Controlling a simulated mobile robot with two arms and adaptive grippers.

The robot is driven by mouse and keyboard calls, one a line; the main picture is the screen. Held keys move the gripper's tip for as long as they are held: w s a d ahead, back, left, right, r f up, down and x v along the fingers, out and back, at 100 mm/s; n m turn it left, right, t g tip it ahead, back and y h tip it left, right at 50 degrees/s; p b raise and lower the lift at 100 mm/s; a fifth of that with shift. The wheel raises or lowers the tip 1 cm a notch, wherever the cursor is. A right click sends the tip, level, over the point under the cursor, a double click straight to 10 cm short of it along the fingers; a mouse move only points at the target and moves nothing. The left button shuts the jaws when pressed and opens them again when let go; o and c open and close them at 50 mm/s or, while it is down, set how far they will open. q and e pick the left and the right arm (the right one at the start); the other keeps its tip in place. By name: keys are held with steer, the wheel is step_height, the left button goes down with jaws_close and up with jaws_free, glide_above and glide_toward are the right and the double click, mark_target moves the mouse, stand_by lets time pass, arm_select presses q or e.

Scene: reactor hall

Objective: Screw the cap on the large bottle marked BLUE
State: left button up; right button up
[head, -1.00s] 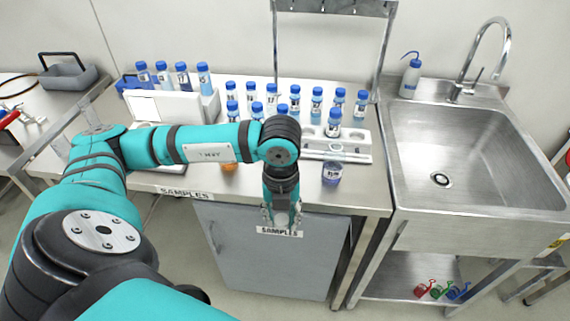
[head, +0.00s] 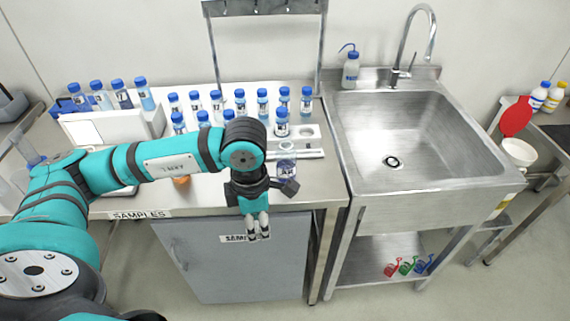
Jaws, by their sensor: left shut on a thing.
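My left gripper (head: 258,228) points down in front of the bench's front edge, before the cabinet door. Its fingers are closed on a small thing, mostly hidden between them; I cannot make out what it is. A wide, clear bottle (head: 287,166) with dark contents stands near the bench front, right of and behind the gripper. Its label is too small to read, and no blue cap shows on its top. An orange bottle (head: 181,180) is partly hidden behind my left arm. I cannot tell a loose cap anywhere. My right gripper is out of view.
Several blue-capped sample bottles (head: 263,102) stand behind on the bench, some in a white rack (head: 309,131). A white box (head: 110,126) is at left. The steel sink (head: 400,140) is right of the bench, with a wash bottle (head: 351,70) behind it.

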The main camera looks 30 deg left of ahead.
arm_select(q)
steer(key=m, duration=0.2)
steer(key=d+m, duration=0.1)
steer(key=m, duration=0.3)
steer(key=shift+d+r, duration=0.15)
steer(key=shift+r, duration=0.2)
steer(key=d+m, duration=0.1)
steer(key=m, duration=0.5)
steer(key=d+r+m, duration=0.1)
steer(key=m, duration=0.6)
steer(key=d+r+m, duration=0.1)
steer(key=m, duration=0.6)
steer(key=shift+d, duration=0.15)
